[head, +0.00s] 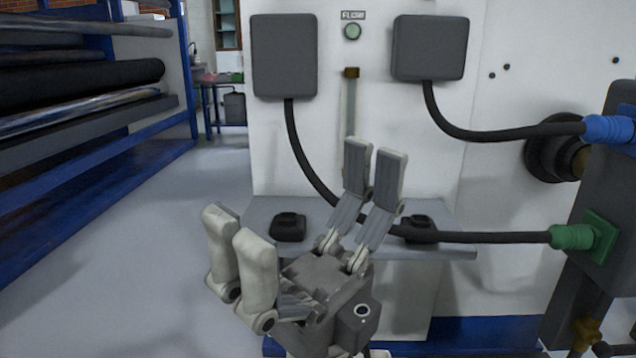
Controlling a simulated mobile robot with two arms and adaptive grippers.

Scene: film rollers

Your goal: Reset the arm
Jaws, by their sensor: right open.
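My right gripper (305,222) comes up from the bottom middle in the head view. Its fingers are spread wide apart, with one pair at the left and one pair at the upper right. Nothing is between them. It is in front of a grey shelf (455,246) on a white machine cabinet (400,140), and covers part of both. I cannot tell whether it touches the shelf. My left gripper is not in view.
Two dark grey boxes (284,56) (430,48) on the cabinet have black cables. The cables run to a blue connector (608,129) and a green connector (575,237) at the right. Small black blocks (288,227) sit on the shelf. A roll rack (90,90) stands left; the floor (130,260) between is clear.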

